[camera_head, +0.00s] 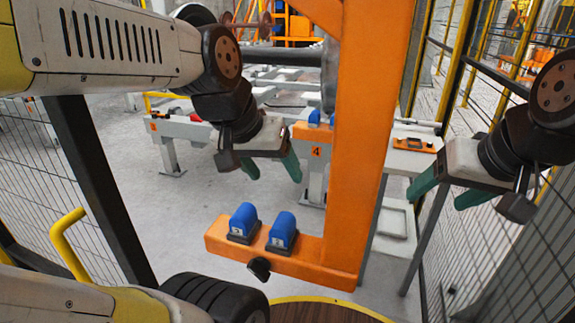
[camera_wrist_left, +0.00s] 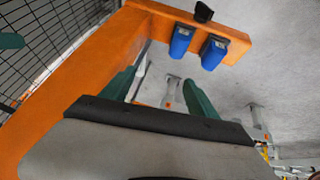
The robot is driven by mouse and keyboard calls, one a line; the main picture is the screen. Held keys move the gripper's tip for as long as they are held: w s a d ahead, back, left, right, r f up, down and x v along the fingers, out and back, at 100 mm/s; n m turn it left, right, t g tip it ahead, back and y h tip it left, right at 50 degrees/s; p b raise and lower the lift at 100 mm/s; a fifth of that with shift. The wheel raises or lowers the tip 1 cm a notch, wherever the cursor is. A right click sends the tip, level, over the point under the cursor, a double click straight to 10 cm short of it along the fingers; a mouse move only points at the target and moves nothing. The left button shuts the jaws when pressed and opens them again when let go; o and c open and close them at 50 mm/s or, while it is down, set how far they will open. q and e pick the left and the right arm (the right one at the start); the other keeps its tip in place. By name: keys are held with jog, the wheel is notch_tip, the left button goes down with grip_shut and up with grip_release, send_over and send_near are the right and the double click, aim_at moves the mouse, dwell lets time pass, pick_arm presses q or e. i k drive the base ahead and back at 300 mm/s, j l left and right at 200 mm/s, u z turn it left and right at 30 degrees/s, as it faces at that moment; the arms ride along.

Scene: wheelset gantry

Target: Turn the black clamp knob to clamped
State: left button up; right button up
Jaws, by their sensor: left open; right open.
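The black clamp knob (camera_head: 259,268) sticks out from the near side of the orange gantry's lower arm (camera_head: 315,262), below two blue blocks. In the left wrist view the knob (camera_wrist_left: 203,12) is at the top edge. My left gripper (camera_head: 272,176) is open and empty, with green fingers pointing down, above and apart from the blocks and knob. Its two fingers also show in the left wrist view (camera_wrist_left: 158,92). My right gripper (camera_head: 437,204) is open and empty, to the right of the orange upright, far from the knob.
Blue blocks (camera_head: 244,221) and (camera_head: 283,232) stand on the lower arm. The thick orange upright (camera_head: 360,130) stands between my two grippers. Mesh fences (camera_head: 40,165) flank both sides. A yellow bent rail (camera_head: 66,240) is at lower left. The grey floor left of the blocks is clear.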

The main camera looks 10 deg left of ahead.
aim_at(260, 267)
jog(key=k+j+z, duration=0.15)
jog(key=k+j, duration=0.15)
jog(key=k+j+z, duration=0.2)
jog(key=k, duration=0.3)
jog(key=k+j+z, duration=0.15)
jog(key=k, duration=0.25)
jog(key=k+j+z, duration=0.2)
jog(key=k, duration=0.25)
